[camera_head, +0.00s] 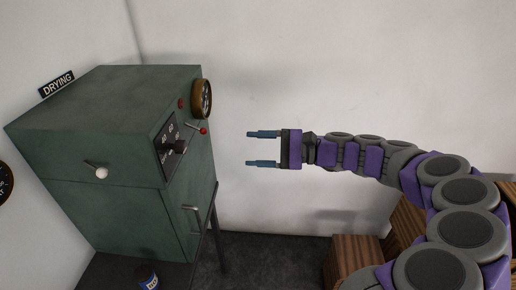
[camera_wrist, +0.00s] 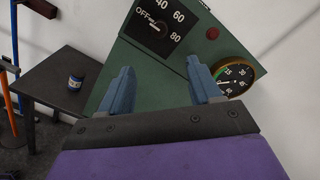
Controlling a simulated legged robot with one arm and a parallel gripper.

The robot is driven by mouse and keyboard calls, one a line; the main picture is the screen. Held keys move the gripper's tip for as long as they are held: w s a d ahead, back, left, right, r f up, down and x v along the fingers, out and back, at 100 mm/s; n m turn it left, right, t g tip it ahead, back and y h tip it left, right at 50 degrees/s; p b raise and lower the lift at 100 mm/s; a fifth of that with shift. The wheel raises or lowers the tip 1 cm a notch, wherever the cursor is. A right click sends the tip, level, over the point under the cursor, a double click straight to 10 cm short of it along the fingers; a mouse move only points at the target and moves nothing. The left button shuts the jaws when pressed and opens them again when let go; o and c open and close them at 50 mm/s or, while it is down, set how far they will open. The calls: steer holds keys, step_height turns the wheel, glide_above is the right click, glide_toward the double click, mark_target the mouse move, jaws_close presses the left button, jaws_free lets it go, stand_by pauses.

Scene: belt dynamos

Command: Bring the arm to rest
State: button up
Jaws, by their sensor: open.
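My gripper (camera_head: 264,149) is open and empty, with its two blue fingers parted and pointing left toward the green drying cabinet (camera_head: 95,135). In the head view a gap shows between the fingertips and the cabinet's control side. My arm comes in from the lower right and bends toward the cabinet. In the wrist view the two blue fingers (camera_wrist: 164,91) show in front of the green cabinet (camera_wrist: 180,62), with nothing between them.
The cabinet bears a dial panel (camera_head: 170,147), a red-tipped lever (camera_head: 203,131), a brass gauge (camera_head: 202,99) and a white-knobbed lever (camera_head: 101,172). A blue can (camera_head: 148,278) stands on a dark table (camera_wrist: 59,92). Wooden boxes (camera_head: 357,259) stand at lower right. White wall is behind.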

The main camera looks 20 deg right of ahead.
steer(key=s+a+f+n+g+h+b, duration=0.2)
steer(key=s+a+f+n+g+h, duration=0.15)
steer(key=s+a, duration=0.4)
steer(key=s+a+f+n+g+h+b, duration=0.2)
steer(key=s+a+f+n+g+h, duration=0.25)
steer(key=s, duration=0.45)
steer(key=s+d+f+n+h+b, duration=0.1)
steer(key=s+d+f+h, duration=0.3)
steer(key=s, duration=0.4)
steer(key=s+d+f+n+h+b, duration=0.2)
steer(key=s+d+f+n+h, duration=0.1)
steer(key=s+d+f, duration=0.4)
steer(key=shift+s+f+n+h+b, duration=0.35)
steer(key=shift+s+h, duration=0.55)
steer(key=shift+s, duration=0.3)
steer(key=shift+c, duration=0.4)
